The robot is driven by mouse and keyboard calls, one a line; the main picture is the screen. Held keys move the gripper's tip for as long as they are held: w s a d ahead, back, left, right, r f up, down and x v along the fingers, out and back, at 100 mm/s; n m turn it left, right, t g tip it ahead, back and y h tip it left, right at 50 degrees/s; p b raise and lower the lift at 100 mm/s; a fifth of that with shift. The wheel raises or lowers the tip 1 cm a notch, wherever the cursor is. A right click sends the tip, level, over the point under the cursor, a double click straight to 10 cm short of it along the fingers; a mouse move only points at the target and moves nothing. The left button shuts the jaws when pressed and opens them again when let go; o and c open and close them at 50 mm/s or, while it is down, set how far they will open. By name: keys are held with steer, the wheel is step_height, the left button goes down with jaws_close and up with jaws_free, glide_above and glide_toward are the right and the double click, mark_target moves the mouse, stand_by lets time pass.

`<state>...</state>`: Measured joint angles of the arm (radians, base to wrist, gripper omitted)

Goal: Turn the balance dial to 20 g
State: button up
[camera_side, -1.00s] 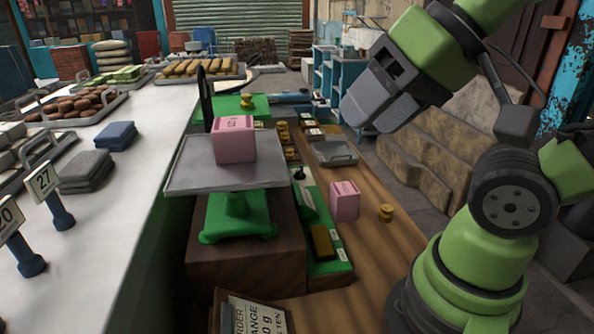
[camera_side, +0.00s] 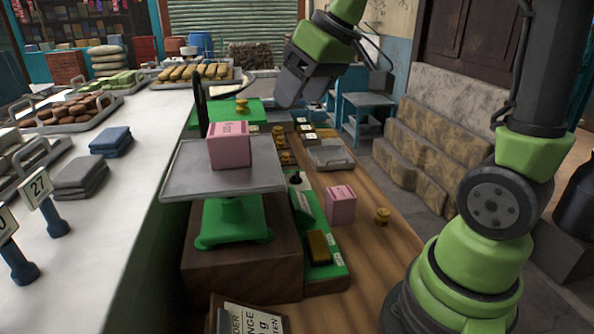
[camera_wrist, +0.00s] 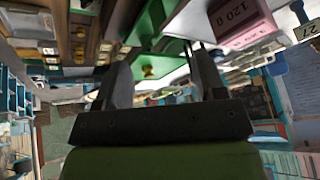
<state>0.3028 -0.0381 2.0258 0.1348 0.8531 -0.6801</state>
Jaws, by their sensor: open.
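The green balance (camera_side: 232,222) stands on a wooden block. Its grey pan (camera_side: 265,178) carries a pink box (camera_side: 229,146), marked 120 g in the wrist view (camera_wrist: 240,22). A thin black upright piece (camera_side: 200,106) behind the pan may be the dial edge-on; no dial face or reading is visible. Behind it, a green plate (camera_side: 220,116) bears a brass weight (camera_side: 242,105), also in the wrist view (camera_wrist: 148,72). My gripper (camera_side: 287,105) is in the air to the right of that plate. Its fingers (camera_wrist: 163,80) are apart and empty.
A grey metal tray (camera_side: 330,156) lies farther back. The white counter (camera_side: 120,215) is at left.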

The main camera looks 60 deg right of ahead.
steer(key=w+d+f+n+g, duration=0.1)
steer(key=w+d+f+n, duration=0.1)
steer(key=w+d+f, duration=0.7)
steer(key=n, duration=0.2)
glide_toward(296, 173)
steer(key=x, duration=0.9)
steer(key=c, duration=0.9)
steer(key=shift+c, duration=0.2)
steer(key=shift+m, duration=0.3)
steer(key=shift+m+h, duration=0.6)
steer(key=shift+m, duration=0.75)
steer(key=shift+m+h, duration=0.6)
steer(key=shift+m, duration=0.75)
